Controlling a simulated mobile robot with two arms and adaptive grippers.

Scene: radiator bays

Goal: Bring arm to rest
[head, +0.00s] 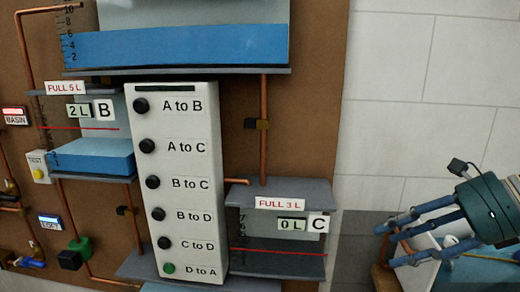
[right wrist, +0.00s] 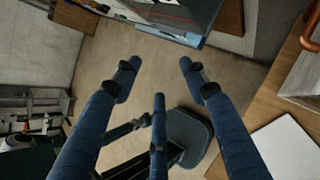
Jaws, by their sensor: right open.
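My right gripper (head: 384,243) is at the right of the head view, open and empty, to the right of tank C and apart from the board. In the right wrist view its blue fingers (right wrist: 160,76) are spread with nothing between them. My left gripper is not in view. A white button panel (head: 182,130) stands on the brown board. Its lowest button, D to A (head: 169,268), is green; the others are black. Tank B (head: 90,153) holds blue liquid and reads 2 L. Tank C (head: 262,257) reads 0 L and shows no blue.
Copper pipes (head: 264,120) run along the board. A wooden surface (right wrist: 250,100) bearing a white sheet (right wrist: 283,150) lies at the right of the right wrist view. Grey shelving (right wrist: 35,103) stands at its left. Open floor (right wrist: 145,48) shows beyond the fingers.

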